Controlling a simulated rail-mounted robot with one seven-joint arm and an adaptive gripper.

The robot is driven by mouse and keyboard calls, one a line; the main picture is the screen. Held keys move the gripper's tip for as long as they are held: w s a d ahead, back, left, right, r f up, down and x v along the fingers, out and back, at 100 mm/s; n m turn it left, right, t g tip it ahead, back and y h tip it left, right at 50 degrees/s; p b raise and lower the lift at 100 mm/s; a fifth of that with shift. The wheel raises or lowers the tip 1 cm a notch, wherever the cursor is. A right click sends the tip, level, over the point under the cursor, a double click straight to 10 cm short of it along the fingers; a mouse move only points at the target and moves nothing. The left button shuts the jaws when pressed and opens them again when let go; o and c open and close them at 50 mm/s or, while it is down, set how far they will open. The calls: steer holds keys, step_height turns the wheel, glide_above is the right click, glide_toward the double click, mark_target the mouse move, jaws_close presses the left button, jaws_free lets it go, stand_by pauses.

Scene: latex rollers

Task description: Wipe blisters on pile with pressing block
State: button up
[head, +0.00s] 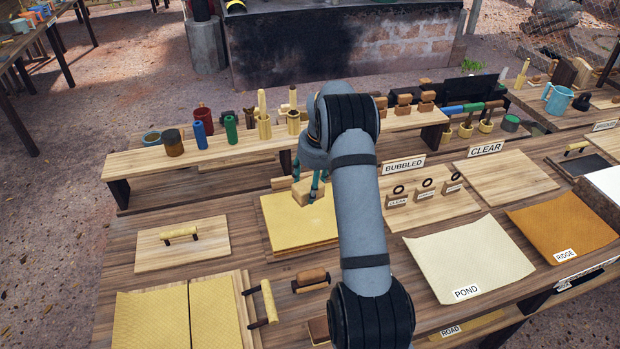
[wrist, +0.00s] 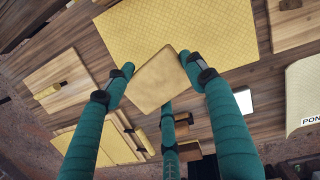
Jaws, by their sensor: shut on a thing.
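The pile (head: 298,228) of yellow latex sheets lies on a board in the middle of the table, left of my arm. It also shows in the wrist view (wrist: 120,32), with a fine diamond texture. Blisters are too small to make out. My gripper (head: 313,188) is over the back part of the pile, shut on the pressing block (head: 303,196), a light wooden block. In the wrist view the block (wrist: 158,84) sits tilted between the green fingers of my gripper (wrist: 156,64). I cannot tell whether it touches the pile. My arm hides the pile's right side.
A raised shelf (head: 230,143) with cups, rollers and blocks runs behind the pile. A board with a handle (head: 180,234) lies to the left. Yellow sheets (head: 150,318) lie front left. The POND sheet (head: 462,255) and the BUBBLED sign (head: 404,165) are to the right.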

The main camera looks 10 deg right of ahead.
steer(key=shift+s+r, duration=0.4)
steer(key=shift+s+d+f, duration=0.1)
steer(key=shift+f, duration=0.15)
steer(key=shift+f+b, duration=1.35)
steer(key=shift+f, duration=1.1)
